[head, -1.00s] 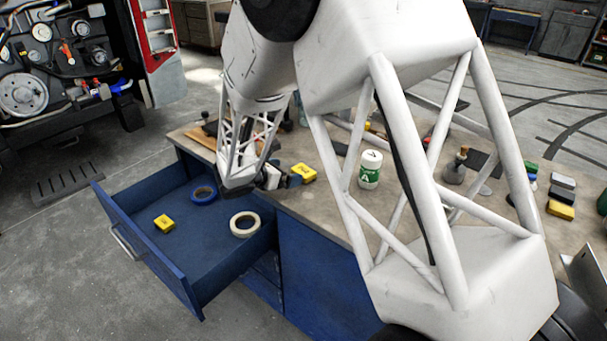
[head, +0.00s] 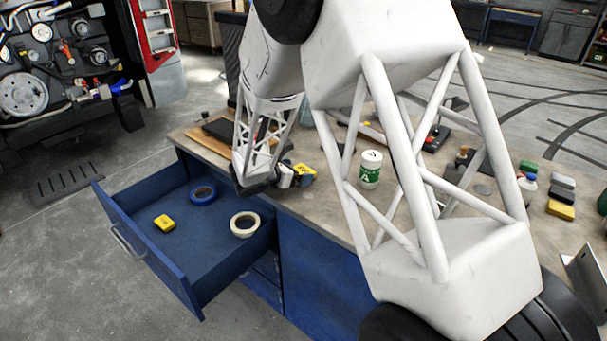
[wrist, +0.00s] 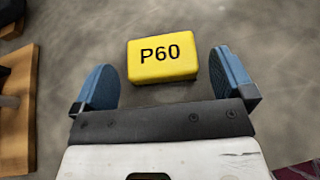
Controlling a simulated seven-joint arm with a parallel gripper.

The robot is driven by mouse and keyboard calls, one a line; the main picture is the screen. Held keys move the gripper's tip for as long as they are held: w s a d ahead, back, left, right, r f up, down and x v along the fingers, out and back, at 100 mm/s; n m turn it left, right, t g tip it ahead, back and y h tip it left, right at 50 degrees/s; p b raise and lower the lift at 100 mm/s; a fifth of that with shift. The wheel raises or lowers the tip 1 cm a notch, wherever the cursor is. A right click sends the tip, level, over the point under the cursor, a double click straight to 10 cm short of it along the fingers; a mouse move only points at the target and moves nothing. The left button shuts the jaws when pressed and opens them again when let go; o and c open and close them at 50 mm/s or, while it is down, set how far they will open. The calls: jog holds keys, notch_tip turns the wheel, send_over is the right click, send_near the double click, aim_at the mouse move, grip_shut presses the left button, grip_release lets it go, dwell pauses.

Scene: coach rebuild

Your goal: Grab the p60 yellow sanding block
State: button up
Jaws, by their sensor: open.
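The yellow sanding block marked P60 (wrist: 162,60) lies on the bench top in the wrist view. It sits between the two blue fingers of my gripper (wrist: 163,64), with a gap on each side. My gripper is open. In the head view my gripper (head: 296,177) is at the bench edge above the drawer, and the yellow block (head: 305,169) is partly hidden by it.
The open blue drawer (head: 151,259) also holds a blue tape roll (head: 203,194) and a cream tape roll (head: 244,225). A white and green can (head: 370,169) stands right of my gripper. A wooden board (wrist: 16,125) is left in the wrist view. Several blocks lie far right.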

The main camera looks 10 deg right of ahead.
jog(key=shift+x, duration=1.3)
jog(key=c, duration=0.8)
